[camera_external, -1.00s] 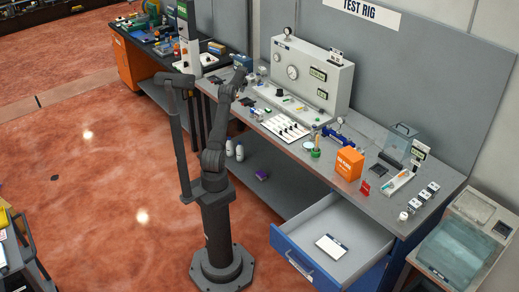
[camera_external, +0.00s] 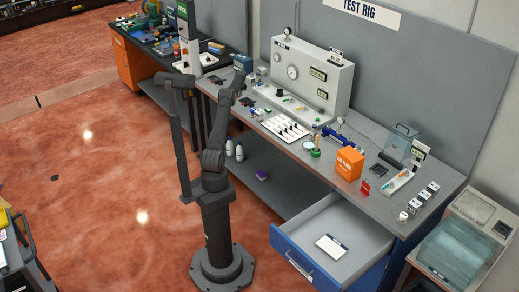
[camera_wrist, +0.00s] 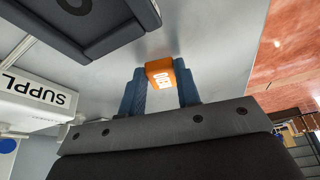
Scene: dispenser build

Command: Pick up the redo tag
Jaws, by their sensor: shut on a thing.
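My gripper (camera_external: 241,77) is above the far left end of the grey test bench. In the wrist view, its two blue-grey fingers (camera_wrist: 160,92) are shut on a small orange tag. The orange tag (camera_wrist: 162,73) has white letters, partly covered, that look like part of "REDO". It sits between the fingertips, with a grey surface behind it. In the external view I cannot make out the tag at the gripper.
In the wrist view, a dark blue-grey box (camera_wrist: 85,22) is close to the tag at upper left. The bench holds a gauge panel (camera_external: 312,72), an orange box (camera_external: 349,164) and an open drawer (camera_external: 305,250).

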